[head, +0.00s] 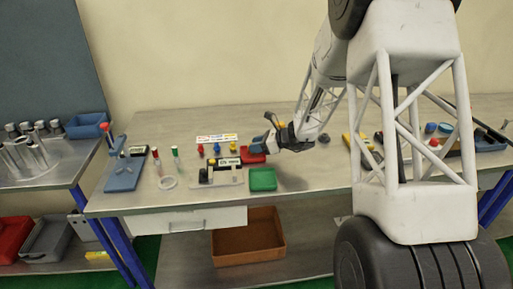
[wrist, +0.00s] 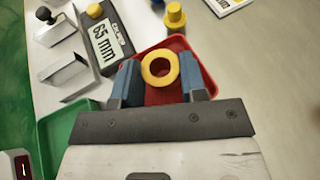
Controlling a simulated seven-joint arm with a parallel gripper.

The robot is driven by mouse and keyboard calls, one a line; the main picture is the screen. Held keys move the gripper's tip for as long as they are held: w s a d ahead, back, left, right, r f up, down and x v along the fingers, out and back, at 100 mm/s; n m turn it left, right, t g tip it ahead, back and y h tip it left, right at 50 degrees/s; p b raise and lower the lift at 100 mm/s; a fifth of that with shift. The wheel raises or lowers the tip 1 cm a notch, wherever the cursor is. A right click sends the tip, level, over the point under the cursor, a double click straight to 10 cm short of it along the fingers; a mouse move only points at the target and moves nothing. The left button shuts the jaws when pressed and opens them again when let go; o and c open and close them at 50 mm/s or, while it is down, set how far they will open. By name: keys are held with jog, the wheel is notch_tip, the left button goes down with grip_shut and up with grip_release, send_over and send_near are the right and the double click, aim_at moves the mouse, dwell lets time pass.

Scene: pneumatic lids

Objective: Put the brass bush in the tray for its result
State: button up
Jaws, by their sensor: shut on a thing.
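The brass bush (wrist: 160,83) is a yellow ring held between the blue fingers of my gripper (wrist: 161,76), its round hole facing the wrist camera. Behind it in that view is the red tray (wrist: 183,46); the bush appears to be above it, though the height is hard to tell. In the head view my gripper (head: 269,140) is over the red tray (head: 250,157), and the bush is too small to make out. The green tray (head: 262,179) lies nearer the bench's front edge and shows at the left of the wrist view (wrist: 50,130).
A yellow knobbed piece (wrist: 175,17) stands behind the tray. A blue stand (head: 124,174) is at the bench's left. Bare bench lies right of the trays.

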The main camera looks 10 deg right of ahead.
jog(key=shift+f, duration=0.5)
jog(key=shift+f, duration=0.15)
jog(key=o, duration=1.1)
jog(key=shift+c, duration=0.2)
jog(key=shift+d, duration=0.1)
jog(key=shift+s+d+r, duration=0.25)
jog(key=shift+d+r, duration=0.2)
jog(key=shift+d, duration=0.1)
jog(key=v, duration=1)
jog(key=shift+s+d, duration=0.15)
jog(key=shift+d, duration=0.1)
